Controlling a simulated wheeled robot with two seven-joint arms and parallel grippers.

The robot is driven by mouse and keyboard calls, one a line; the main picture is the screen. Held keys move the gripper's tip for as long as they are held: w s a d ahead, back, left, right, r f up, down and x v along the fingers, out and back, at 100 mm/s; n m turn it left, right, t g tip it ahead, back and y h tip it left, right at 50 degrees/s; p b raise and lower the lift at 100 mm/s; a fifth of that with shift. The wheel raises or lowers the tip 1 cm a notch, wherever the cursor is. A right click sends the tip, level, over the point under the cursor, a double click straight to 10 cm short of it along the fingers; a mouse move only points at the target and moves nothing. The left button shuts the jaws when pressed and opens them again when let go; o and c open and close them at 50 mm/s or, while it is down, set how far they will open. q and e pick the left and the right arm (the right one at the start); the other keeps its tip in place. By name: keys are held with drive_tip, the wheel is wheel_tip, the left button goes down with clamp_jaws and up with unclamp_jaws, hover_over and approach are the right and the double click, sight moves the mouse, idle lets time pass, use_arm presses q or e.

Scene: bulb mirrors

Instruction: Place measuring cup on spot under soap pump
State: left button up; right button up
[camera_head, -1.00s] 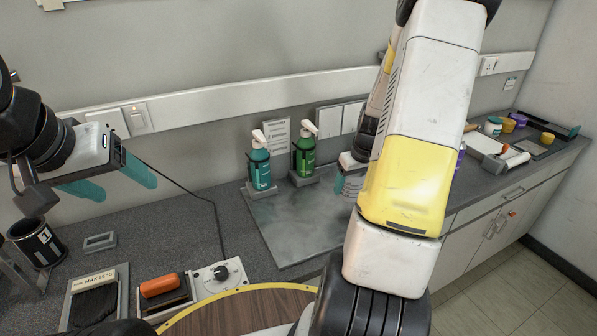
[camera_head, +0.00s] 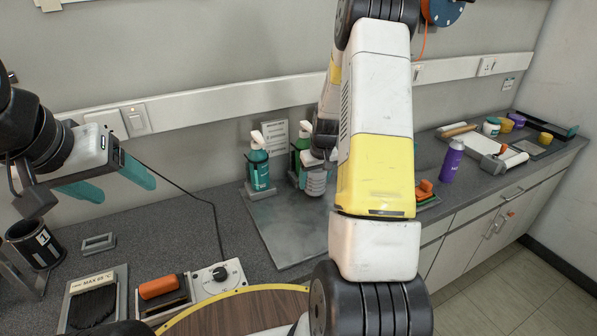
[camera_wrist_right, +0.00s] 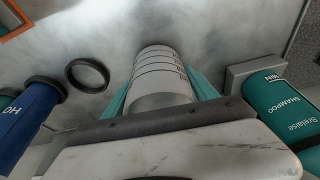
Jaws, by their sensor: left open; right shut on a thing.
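My right gripper (camera_wrist_right: 160,95) is shut on the measuring cup (camera_wrist_right: 160,75), a pale cylinder with dark lines, between its teal fingers. In the head view the cup (camera_head: 315,185) is over the grey slab, in front of the green pump bottle (camera_head: 301,152), which my arm partly hides. Whether the cup touches the slab is unclear. A teal soap pump bottle (camera_head: 259,170) stands left of it. In the wrist view a bottle labelled SHAMPOO (camera_wrist_right: 285,112) is on the right. A dark ring (camera_wrist_right: 88,75) lies left of the cup. My left gripper (camera_head: 126,190) is open and empty.
The grey slab (camera_head: 280,235) is mostly bare. In the wrist view a blue bottle (camera_wrist_right: 30,112) is at the left. A purple bottle (camera_head: 452,162) stands right of my arm.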

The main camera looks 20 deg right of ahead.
drive_tip(key=shift+f, duration=0.65)
drive_tip(key=o, duration=1.4)
drive_tip(key=shift+f, duration=0.15)
drive_tip(key=shift+o, duration=0.2)
drive_tip(key=s+a+r, duration=0.2)
drive_tip(key=s+r, duration=0.1)
drive_tip(key=r, duration=0.4)
drive_tip(key=s+a+r+t, duration=0.1)
drive_tip(key=s+a+r, duration=0.15)
drive_tip(key=r, duration=0.45)
drive_tip(key=s+a+r, duration=0.1)
drive_tip(key=s+r, duration=0.2)
drive_tip(key=r, duration=0.4)
drive_tip(key=s+a+r+t+y, duration=0.1)
drive_tip(key=s+a+r, duration=0.3)
drive_tip(key=s, duration=0.6)
drive_tip(key=s+a+r+t+y, duration=0.1)
drive_tip(key=s+a+r, duration=0.4)
drive_tip(key=s, duration=0.5)
drive_tip(key=shift+a+r, duration=0.15)
drive_tip(key=shift+a, duration=0.35)
